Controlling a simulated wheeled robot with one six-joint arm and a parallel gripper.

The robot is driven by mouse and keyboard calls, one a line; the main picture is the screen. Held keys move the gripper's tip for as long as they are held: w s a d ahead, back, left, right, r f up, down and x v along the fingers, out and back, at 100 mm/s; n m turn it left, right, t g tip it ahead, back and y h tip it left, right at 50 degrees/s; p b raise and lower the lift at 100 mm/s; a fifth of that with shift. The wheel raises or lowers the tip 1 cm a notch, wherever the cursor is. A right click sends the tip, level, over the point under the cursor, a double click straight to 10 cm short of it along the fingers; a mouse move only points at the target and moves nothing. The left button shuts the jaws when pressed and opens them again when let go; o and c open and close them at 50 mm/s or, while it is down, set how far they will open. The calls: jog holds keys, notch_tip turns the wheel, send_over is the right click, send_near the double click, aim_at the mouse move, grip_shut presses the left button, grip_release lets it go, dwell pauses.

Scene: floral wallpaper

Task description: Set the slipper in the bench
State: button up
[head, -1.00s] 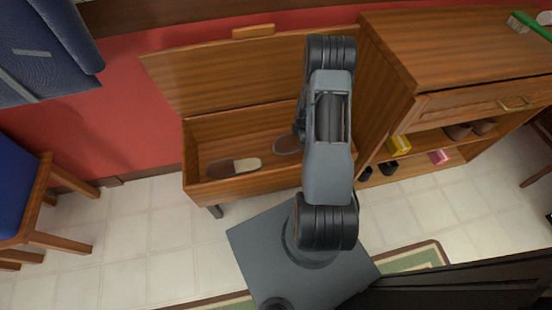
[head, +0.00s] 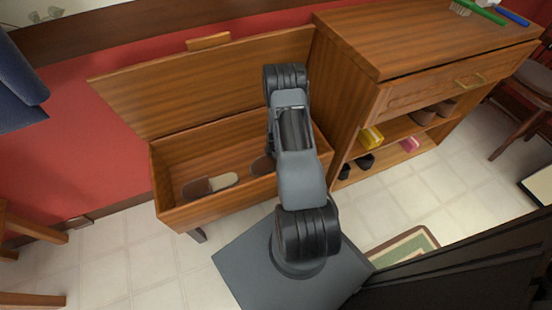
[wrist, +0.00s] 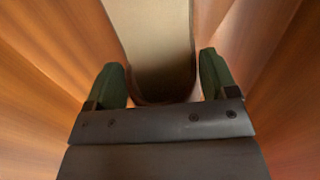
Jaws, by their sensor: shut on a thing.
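The wooden bench (head: 158,208) stands open against the red wall, its lid (head: 205,85) raised. One brown slipper with a beige part (head: 210,185) lies on the bench floor at the left. A second slipper (head: 262,164) shows partly inside the bench, beside my arm. In the wrist view, my gripper (wrist: 162,80) has its two green-padded fingers on either side of a slipper with a beige part (wrist: 150,30) and a dark near end. It is shut on that slipper. In the head view my arm hides the gripper and most of the second slipper.
A wooden cabinet (head: 380,85) stands close at the bench's right, with shoes and a yellow box (head: 370,138) on its shelves. A brush (head: 470,8) lies on top. Chairs stand at the left and far right. Tiled floor is bare before the bench.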

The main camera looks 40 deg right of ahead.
jog(key=shift+f, duration=0.15)
jog(key=o, duration=0.9)
